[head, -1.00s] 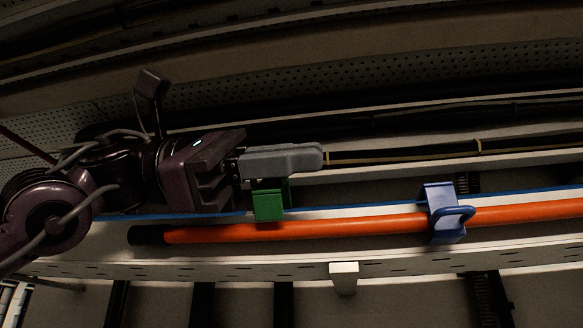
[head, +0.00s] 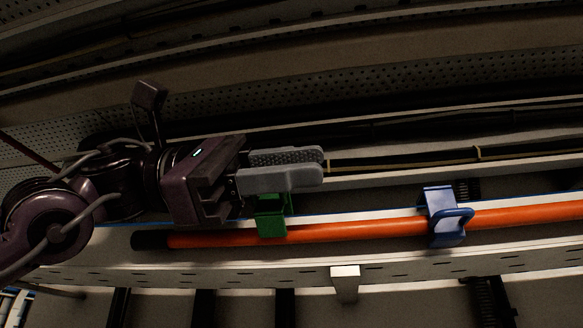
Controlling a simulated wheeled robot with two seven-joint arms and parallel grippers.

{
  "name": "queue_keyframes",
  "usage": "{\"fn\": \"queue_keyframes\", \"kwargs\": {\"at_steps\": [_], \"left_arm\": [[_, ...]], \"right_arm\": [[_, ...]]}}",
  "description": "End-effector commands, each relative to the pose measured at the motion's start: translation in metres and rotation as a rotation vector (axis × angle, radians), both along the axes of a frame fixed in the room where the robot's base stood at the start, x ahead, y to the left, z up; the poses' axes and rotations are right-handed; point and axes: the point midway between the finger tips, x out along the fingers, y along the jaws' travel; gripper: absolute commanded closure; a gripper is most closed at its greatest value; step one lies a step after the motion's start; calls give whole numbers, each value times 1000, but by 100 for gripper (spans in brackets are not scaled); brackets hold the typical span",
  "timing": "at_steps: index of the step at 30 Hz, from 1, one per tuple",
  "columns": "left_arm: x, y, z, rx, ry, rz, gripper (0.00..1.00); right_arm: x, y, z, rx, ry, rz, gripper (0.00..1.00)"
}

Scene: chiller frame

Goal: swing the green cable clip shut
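The green cable clip (head: 271,215) is left of the middle in the head view. Its front part now lies across the orange cable (head: 350,229); whether it is latched cannot be told. My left gripper (head: 320,167) points right, just above and in front of the clip. Its two grey fingers show one above the other and apart, the upper one's textured inner face showing, with nothing seen between them. The lower finger hides the clip's top, and whether it touches the clip cannot be told. My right gripper is out of view.
A blue clip (head: 443,214) with a loop sits around the orange cable to the right. The cable's black end (head: 151,240) lies at the left on the pale perforated rail (head: 400,262). A small white block (head: 346,272) hangs below the rail. Dark cables run behind.

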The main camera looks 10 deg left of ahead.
Motion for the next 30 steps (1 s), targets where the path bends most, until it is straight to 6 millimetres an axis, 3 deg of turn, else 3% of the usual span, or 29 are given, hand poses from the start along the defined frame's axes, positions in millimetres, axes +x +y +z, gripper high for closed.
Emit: {"fn": "queue_keyframes", "kwargs": {"at_steps": [8, 21, 30], "left_arm": [[1, 8, -2, 1, 2, 1, 72], [1, 73, -1, -1, 1, 1, 72], [1, 78, 0, 1, 1, -1, 72]], "right_arm": [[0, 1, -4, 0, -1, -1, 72], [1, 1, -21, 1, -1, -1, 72], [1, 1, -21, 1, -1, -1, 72]]}}
